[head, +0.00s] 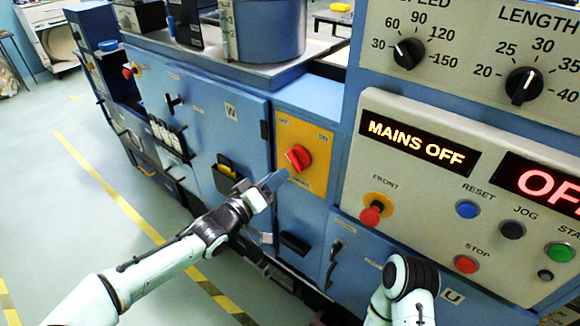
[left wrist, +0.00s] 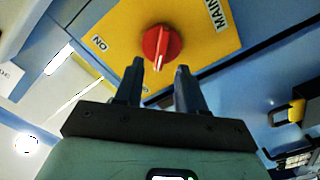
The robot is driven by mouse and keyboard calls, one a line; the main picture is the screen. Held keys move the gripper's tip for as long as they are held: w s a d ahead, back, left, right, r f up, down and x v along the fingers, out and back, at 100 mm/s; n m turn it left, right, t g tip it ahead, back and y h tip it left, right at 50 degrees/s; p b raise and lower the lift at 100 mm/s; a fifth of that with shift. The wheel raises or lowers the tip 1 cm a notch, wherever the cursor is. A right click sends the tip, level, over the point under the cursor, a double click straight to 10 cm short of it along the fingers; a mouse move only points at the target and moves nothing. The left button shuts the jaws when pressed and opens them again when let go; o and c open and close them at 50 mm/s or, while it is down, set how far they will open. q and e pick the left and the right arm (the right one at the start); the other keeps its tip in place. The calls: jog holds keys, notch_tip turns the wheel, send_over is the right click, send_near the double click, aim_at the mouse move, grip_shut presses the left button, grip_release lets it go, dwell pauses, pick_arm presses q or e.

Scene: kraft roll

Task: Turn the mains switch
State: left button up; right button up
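The mains switch is a red rotary knob (head: 298,157) on a yellow plate (head: 318,178) on the blue machine front. In the left wrist view the knob (left wrist: 162,43) shows a white mark on its edge facing me. The display (head: 417,144) reads "MAINS OFF". My left gripper (head: 277,179) is just below and left of the knob in the head view. In the left wrist view its two fingers (left wrist: 159,70) are apart and empty, with the knob just beyond the tips. I cannot tell whether they touch it. My right gripper is out of view; only part of that arm shows.
Right of the switch is a panel with a red front button (head: 371,213), a red stop button (head: 466,264) and dials above. A cabinet door (head: 232,115) is on the left. A metal top (head: 255,72) is above. Open floor (head: 75,205) with yellow tape lies left.

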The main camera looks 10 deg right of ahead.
aim_at(292, 164)
pick_arm(q)
jog(key=x, duration=0.6)
jog(key=shift+w+d+p, duration=0.1)
jog(key=shift+w+p, duration=0.1)
jog(key=shift+p, duration=0.2)
grip_shut()
